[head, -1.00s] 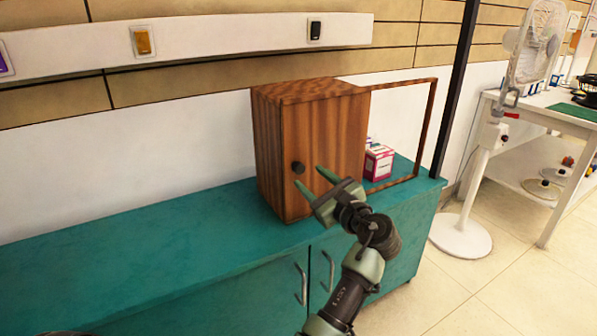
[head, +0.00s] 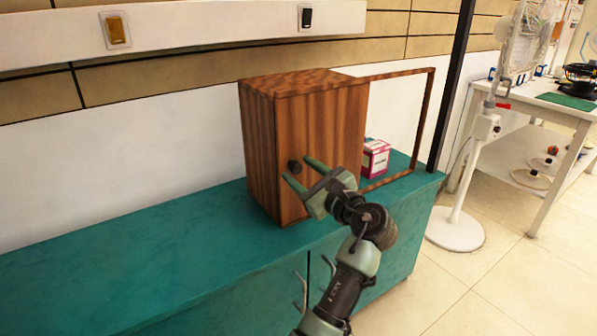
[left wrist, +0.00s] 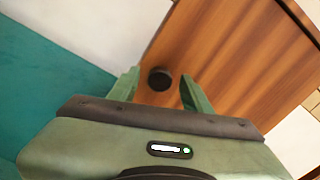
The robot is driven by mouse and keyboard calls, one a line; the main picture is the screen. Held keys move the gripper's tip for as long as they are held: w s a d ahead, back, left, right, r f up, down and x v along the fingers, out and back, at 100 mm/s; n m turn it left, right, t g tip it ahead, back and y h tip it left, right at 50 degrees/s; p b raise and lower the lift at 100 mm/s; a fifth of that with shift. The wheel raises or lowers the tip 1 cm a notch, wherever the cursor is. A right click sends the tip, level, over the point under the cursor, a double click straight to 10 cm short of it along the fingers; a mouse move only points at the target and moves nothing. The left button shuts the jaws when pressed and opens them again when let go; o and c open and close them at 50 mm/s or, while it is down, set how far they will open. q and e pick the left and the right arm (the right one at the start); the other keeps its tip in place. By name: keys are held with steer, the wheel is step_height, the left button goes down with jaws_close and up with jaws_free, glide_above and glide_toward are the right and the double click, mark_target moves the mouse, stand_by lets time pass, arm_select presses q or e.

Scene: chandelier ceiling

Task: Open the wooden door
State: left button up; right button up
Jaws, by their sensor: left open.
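The wooden door (head: 335,130) is the closed striped front panel of a wooden cabinet (head: 258,150) on a teal counter. I see no contact with the knob. My right gripper is not in view.
An open wooden frame (head: 432,110) extends right of the door, with a pink and white box (head: 375,158) behind it. The teal counter (head: 130,260) is clear at left. A black post (head: 455,90) and white fan (head: 455,230) stand at right.

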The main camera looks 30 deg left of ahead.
arm_select(q)
jaws_close()
stand_by(1.5)
